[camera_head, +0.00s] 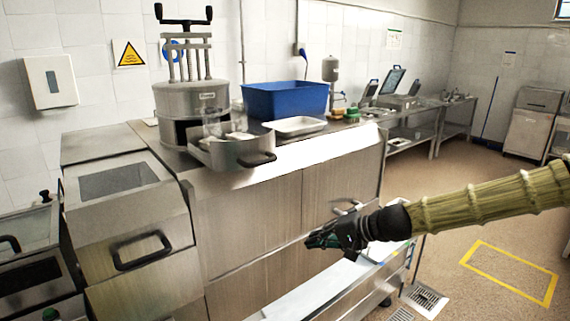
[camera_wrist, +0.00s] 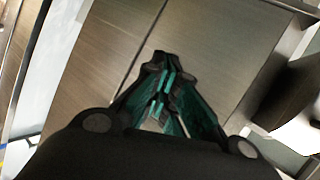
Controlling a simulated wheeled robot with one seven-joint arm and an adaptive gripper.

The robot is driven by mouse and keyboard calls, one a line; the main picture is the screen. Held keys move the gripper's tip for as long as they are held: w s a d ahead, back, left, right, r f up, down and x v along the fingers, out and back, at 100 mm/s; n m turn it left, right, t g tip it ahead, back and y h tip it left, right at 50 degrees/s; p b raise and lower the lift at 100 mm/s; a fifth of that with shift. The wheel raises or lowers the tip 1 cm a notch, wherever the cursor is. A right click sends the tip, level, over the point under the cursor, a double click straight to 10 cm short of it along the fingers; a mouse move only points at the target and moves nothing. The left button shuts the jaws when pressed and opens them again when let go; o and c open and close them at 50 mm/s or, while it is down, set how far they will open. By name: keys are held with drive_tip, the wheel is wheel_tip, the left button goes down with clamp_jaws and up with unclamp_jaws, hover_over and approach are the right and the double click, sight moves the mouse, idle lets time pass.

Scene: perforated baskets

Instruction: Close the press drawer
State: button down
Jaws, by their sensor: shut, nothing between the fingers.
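The metal press (camera_head: 190,101) stands on the steel counter, with a black crossbar handle on top. Its drawer (camera_head: 233,155) juts out at the front, open, with a black handle (camera_head: 257,159) facing the counter's front edge. Clear and white items sit in or just behind the drawer. My gripper (camera_head: 312,240) is shut and empty. It is in front of the cabinet front, below and to the right of the drawer, apart from it. In the wrist view, my gripper's fingers (camera_wrist: 162,62) meet in front of the cabinet panels (camera_wrist: 200,50).
A blue bin (camera_head: 285,99) and a white tray (camera_head: 296,126) stand on the counter right of the press. A low white surface (camera_head: 315,290) juts out below the cabinet front. A steel unit with a handle (camera_head: 120,225) stands at left. Open floor lies at right.

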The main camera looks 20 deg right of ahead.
drive_tip(key=w+d+r+t+y, duration=0.1)
drive_tip(key=d+r+t+y, duration=0.1)
drive_tip(key=r, duration=0.8)
drive_tip(key=w+d+r+t+y, duration=0.1)
drive_tip(key=d+r+t+y, duration=0.15)
drive_tip(key=r, duration=0.75)
drive_tip(key=b+x, duration=0.1)
drive_tip(key=x, duration=1.2)
drive_tip(key=shift+a, duration=0.45)
drive_tip(key=shift+w+f+g, duration=0.1)
drive_tip(key=shift+w+g, duration=0.05)
drive_tip(key=shift+g, duration=0.1)
